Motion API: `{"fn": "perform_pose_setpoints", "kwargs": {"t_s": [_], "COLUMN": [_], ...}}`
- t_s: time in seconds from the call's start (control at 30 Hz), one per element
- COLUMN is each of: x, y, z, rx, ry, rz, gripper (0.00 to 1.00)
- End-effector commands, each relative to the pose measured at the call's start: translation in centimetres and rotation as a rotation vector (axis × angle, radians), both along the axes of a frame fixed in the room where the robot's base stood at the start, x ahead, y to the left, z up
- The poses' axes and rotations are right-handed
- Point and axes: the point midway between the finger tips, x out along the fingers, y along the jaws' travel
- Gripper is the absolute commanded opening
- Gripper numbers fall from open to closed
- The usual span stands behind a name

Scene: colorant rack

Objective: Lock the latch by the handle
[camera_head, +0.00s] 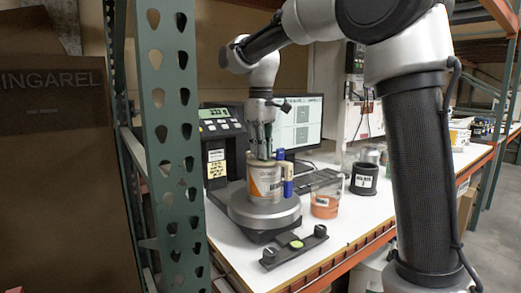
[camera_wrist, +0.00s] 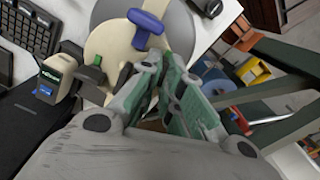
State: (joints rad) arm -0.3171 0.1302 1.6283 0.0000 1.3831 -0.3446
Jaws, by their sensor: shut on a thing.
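A pale can with an orange label (camera_head: 265,182) stands upright on a round grey scale (camera_head: 275,212). Its cream lid (camera_wrist: 112,45) shows in the wrist view, with a blue T-shaped piece (camera_wrist: 148,25) and a small dark green piece (camera_wrist: 90,75) at its edge. The blue piece also shows upright at the can's right side in the head view (camera_head: 288,178). My gripper (camera_head: 262,152) points down at the can's top. Its green-padded fingers (camera_wrist: 163,85) are close together at the lid, shut on what seems the latch handle, which is mostly hidden between them.
A black bar (camera_head: 294,246) lies at the bench's front edge. A clear beaker with orange liquid (camera_head: 325,206) and a black jar (camera_head: 363,178) stand to the right. A keyboard (camera_head: 316,176) and monitor (camera_head: 301,122) are behind. A green rack post (camera_head: 170,130) stands left.

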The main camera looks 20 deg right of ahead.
Motion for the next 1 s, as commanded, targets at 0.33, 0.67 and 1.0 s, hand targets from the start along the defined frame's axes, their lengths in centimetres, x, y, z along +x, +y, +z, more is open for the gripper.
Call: {"fn": "perform_pose_setpoints", "kwargs": {"t_s": [0.33,0.67,1.0], "x": [0.0,0.1,0.1], "y": [0.0,0.0,0.0], "z": [0.0,0.8,7.8], "rx": [0.000,0.000,0.001], "ry": [0.000,-0.002,-0.003], "rz": [0.001,0.001,0.001], "gripper": [0.29,0.29,0.29]}}
